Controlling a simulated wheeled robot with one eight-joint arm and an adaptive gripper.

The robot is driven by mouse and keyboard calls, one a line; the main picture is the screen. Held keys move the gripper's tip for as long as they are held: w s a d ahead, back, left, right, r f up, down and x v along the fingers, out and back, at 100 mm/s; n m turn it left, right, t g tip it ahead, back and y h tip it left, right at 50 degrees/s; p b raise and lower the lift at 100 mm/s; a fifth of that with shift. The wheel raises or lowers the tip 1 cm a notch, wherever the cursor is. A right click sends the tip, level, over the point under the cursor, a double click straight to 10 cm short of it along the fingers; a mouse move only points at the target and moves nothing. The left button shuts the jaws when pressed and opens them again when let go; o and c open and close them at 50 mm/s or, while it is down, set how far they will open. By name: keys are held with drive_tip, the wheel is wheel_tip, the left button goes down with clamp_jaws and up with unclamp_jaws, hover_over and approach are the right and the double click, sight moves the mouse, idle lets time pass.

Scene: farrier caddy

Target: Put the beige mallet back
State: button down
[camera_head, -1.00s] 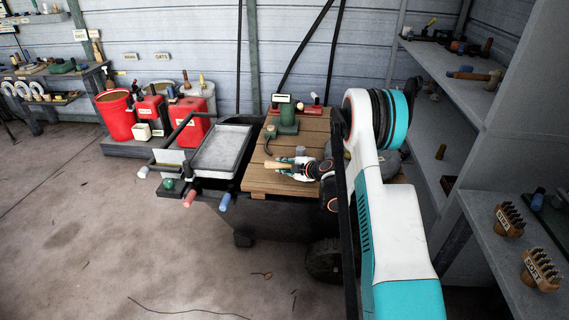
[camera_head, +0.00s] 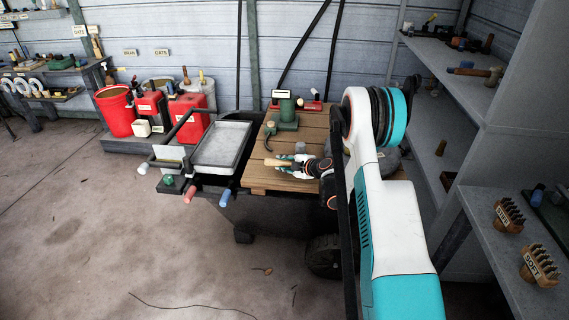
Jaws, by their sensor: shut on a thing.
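My gripper (camera_head: 292,164) is above the wooden plank top (camera_head: 285,184) of the dark cart, near its middle. It is shut on a beige stick-like piece (camera_head: 276,162), which points left out of the fingers and looks like part of the beige mallet. The rest of this piece is hidden by the fingers, so I cannot make out a mallet head. I cannot tell whether it touches the planks.
A green tool (camera_head: 285,115) stands behind my gripper. A grey tray (camera_head: 221,146) lies at the cart's left, with red and blue handles at its front. Shelves (camera_head: 455,85) stand at the right. The floor (camera_head: 110,240) at front left is open.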

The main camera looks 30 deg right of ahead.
drive_tip(key=shift+f, duration=0.1)
drive_tip(key=c, duration=1.2)
unclamp_jaws()
drive_tip(key=shift+c, duration=0.2)
drive_tip(key=v, duration=1.2)
drive_tip(key=shift+s, duration=0.1)
drive_tip(key=shift+v, duration=2.15)
drive_tip(key=shift+d, duration=0.1)
